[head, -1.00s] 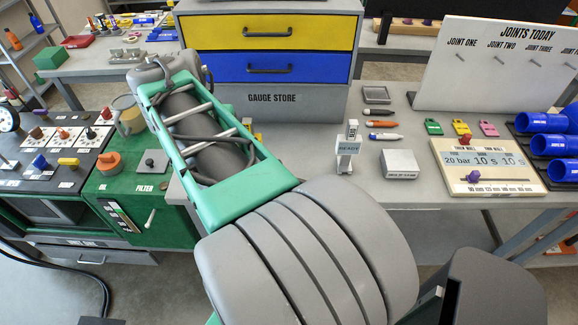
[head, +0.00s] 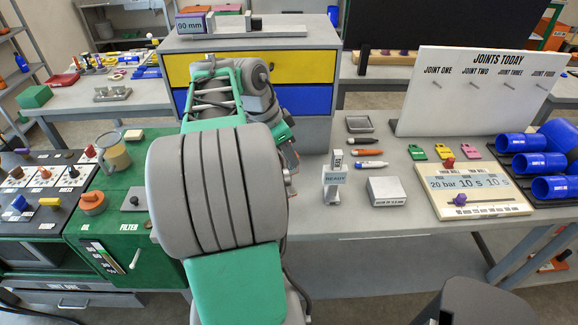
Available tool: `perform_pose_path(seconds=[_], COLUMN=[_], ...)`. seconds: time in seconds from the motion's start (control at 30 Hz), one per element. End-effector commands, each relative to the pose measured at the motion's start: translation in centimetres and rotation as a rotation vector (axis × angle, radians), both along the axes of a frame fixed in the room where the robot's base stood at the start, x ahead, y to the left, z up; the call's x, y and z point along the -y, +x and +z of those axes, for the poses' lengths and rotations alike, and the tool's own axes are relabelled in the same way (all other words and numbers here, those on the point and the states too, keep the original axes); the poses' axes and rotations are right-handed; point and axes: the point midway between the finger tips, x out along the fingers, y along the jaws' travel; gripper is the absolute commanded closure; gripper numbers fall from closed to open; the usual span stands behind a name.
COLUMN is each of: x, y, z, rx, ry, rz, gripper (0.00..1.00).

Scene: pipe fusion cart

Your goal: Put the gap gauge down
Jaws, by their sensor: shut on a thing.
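My arm rises through the left middle of the head view, bends over in front of the drawer cabinet and comes down behind its own large grey joint. My gripper's jaws are hidden behind the arm. I cannot make out the gap gauge; anything in the jaws is hidden too. A small grey stand marked READY (head: 335,180) stands upright on the right bench (head: 410,222). A grey block with a lettered front (head: 387,191) sits to its right. A shallow grey tray (head: 360,124) lies farther back and looks empty.
The drawer cabinet (head: 308,101) stands behind my arm, with a device marked in mm (head: 240,32) on top. Pens (head: 371,165), coloured tags (head: 444,151), a timing board (head: 478,190) and blue pipes (head: 551,188) occupy the right bench. A green filter unit (head: 110,215) is at left.

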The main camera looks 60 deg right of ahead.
Motion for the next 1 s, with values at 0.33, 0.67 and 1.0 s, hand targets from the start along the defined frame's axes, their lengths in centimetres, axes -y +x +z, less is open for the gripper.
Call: perform_pose_path(seconds=[0.33,0.67,1.0], x=[3.0,3.0,2.9], y=[1.3,1.3,1.3], z=[-4.7,-6.9,-7.2], rx=[-0.001,0.001,0.000], ry=[0.001,-0.003,-0.002], rz=[0.001,0.001,0.002], gripper=[1.00,1.00,0.59])
